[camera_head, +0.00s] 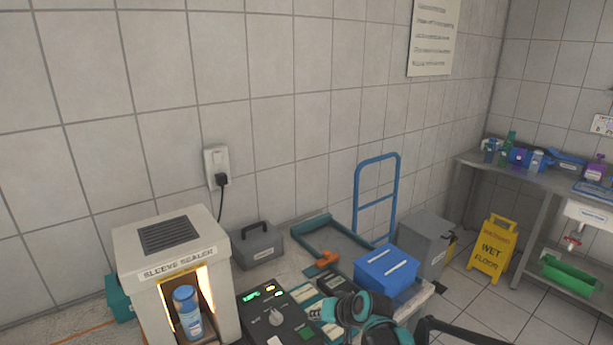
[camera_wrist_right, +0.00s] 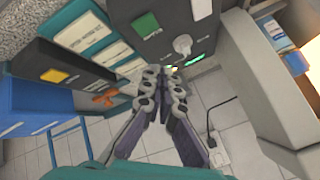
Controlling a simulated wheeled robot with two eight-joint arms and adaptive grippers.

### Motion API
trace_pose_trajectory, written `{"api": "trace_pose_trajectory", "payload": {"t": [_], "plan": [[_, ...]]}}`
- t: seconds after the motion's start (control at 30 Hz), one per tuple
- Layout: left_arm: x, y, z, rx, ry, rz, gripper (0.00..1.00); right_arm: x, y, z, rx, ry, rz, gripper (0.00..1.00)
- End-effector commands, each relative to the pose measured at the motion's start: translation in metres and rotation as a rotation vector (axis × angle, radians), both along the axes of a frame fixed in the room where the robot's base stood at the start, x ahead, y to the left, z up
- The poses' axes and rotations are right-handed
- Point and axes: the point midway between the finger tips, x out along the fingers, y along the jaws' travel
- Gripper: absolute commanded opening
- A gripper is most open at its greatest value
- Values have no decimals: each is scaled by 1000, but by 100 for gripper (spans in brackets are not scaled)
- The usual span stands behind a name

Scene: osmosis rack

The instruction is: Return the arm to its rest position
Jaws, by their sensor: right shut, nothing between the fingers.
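My right gripper (camera_wrist_right: 165,85) is shut and empty in the right wrist view, with its fingers together in front of the dark control box (camera_wrist_right: 160,30). In the head view my right arm comes in at the bottom, and the gripper (camera_head: 322,312) is beside the control box (camera_head: 275,315), near its right side. I cannot tell whether it touches the box. My left gripper is in neither view.
A sleeve sealer (camera_head: 180,245) with a blue-capped bottle (camera_head: 188,312) inside stands left of the box. A blue box (camera_head: 386,270), a grey toolbox (camera_head: 257,244) and a teal-edged tray (camera_head: 345,245) are close by. A yellow wet-floor sign (camera_head: 492,248) stands on the floor.

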Motion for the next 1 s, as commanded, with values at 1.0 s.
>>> {"api": "trace_pose_trajectory", "payload": {"t": [1.0], "plan": [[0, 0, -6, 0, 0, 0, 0, -252, -152, 23, -476, -17, -102, 0]]}}
